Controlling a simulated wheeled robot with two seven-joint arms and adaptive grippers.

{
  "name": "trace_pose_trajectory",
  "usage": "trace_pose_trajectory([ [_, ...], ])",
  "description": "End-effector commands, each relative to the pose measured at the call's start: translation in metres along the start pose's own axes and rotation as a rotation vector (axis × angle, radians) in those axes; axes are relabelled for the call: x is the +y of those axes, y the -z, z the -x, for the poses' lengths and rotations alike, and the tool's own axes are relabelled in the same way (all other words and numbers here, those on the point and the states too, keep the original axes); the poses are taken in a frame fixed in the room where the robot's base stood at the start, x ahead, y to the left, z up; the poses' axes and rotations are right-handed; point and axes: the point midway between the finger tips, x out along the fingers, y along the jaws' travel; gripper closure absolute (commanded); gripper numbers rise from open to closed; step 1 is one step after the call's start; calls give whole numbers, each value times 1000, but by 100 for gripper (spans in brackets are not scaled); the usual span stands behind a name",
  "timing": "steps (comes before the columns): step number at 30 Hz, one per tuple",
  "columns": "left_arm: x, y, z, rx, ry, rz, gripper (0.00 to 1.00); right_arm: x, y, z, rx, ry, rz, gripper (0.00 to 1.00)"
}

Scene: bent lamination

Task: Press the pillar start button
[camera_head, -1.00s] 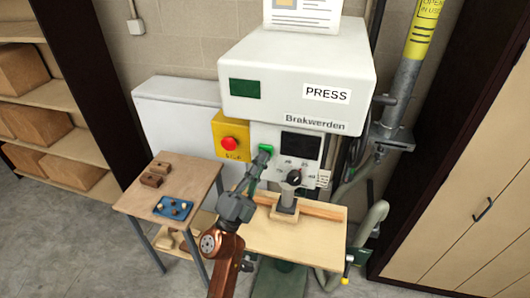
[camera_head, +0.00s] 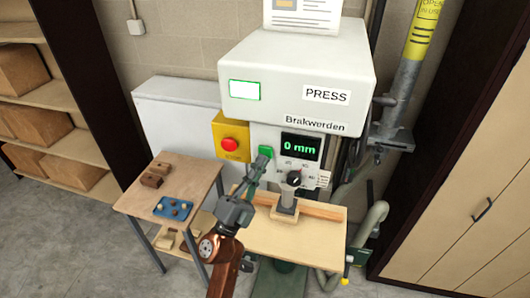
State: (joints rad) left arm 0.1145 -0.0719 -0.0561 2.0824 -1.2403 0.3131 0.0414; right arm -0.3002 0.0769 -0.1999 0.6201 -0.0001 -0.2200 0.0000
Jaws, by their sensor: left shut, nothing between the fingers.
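The press (camera_head: 296,112) stands against the wall with its head over a wooden work table. The green start button (camera_head: 265,152) is on the left of its front panel, beside the yellow box with the red stop button (camera_head: 229,144). My left gripper (camera_head: 262,158) is shut, with its tips at the green button and partly covering it; I cannot tell whether they touch. The display (camera_head: 301,147) reads "0 mm" in green, and the indicator window (camera_head: 244,90) at the upper left is lit. My right gripper is not in view.
A black dial (camera_head: 294,179) sits right of the button, above a post on the work table (camera_head: 280,238). A small side table (camera_head: 180,185) with a blue tray (camera_head: 173,208) and blocks stands left. A pipe and cabinet (camera_head: 475,190) are at right.

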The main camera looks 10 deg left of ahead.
Motion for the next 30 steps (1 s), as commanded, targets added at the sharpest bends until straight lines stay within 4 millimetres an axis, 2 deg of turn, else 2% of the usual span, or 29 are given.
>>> trace_pose_trajectory([
  [12,-3,3,3,1,1,-1,100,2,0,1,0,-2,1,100],
  [30,-27,27,36,1,0,-1,100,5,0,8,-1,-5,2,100],
])
